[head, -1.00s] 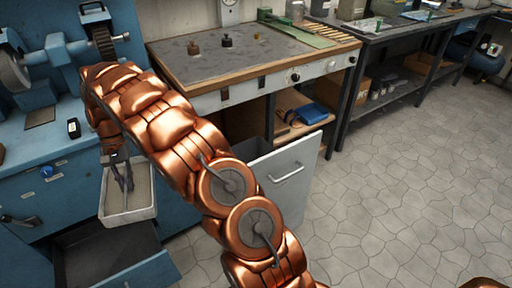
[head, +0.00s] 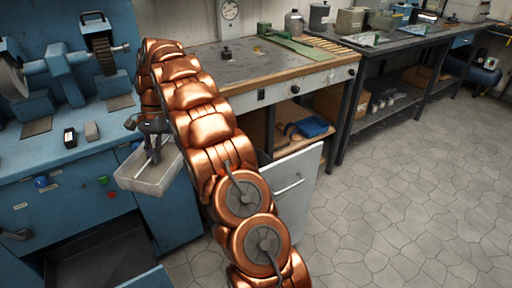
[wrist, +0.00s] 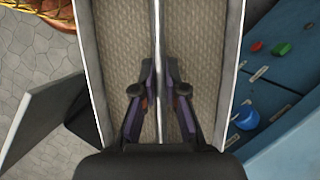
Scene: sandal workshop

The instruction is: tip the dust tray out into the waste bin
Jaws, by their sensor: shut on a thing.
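The dust tray (head: 143,181) is a pale, open, oblong tray held in the air in front of the blue bench, right of its open drawer. My gripper (head: 152,152) reaches down into it. In the wrist view my gripper (wrist: 160,92) is shut on the thin upright bar along the middle of the dust tray (wrist: 233,60). Brown speckled dust covers the tray floor on both sides of the bar. The tray looks about level. A pull-out white front with a handle (head: 290,188) stands open under the workbench; any waste bin behind it is hidden by my arm.
The blue bench (head: 60,160) carries a grinder (head: 65,75) and small blocks. Its drawer (head: 100,255) is open below. The grey-topped workbench (head: 265,62) stands behind my arm. The tiled floor (head: 400,200) at right is clear.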

